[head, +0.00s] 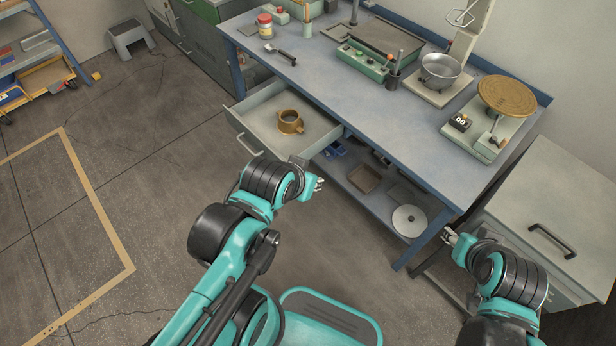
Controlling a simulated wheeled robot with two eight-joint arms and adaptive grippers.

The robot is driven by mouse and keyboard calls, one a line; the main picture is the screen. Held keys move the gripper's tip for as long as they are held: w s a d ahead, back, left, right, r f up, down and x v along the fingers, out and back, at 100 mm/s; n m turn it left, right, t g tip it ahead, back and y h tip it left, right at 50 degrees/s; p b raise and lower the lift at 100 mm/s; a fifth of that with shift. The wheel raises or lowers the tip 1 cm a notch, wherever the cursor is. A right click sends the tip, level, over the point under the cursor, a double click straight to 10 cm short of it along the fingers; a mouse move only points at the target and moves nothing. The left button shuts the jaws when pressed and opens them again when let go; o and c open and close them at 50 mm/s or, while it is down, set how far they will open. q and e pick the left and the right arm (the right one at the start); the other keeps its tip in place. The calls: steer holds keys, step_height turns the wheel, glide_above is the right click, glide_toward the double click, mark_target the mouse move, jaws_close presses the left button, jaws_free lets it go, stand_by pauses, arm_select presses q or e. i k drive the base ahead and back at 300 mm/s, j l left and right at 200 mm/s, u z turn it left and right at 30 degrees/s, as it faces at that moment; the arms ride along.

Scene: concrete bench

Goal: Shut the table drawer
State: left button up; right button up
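The table drawer (262,113) is pulled out from under the blue-grey bench (345,105) in the head view. A brass ring-shaped part (290,121) lies inside it. The drawer's light handle (248,145) is on its front, at the lower left. My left gripper (319,185) is below and to the right of the drawer's near corner, apart from the handle and pointing right. My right gripper (447,237) is near the bench's right front leg, away from the drawer. Both grippers are too small in view to tell their finger opening.
A grey cabinet (555,205) stands right of the bench. The bench top holds a jar (265,25), a metal bowl (441,68) and a scale with a brown disc (507,95). The lower shelf holds a white disc (409,220). Floor left of the drawer is clear.

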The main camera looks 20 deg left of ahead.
mark_target(255, 118)
steer(key=u, duration=1.4)
steer(key=k+l+z, duration=0.1)
steer(key=l+z, duration=0.2)
steer(key=l, duration=0.15)
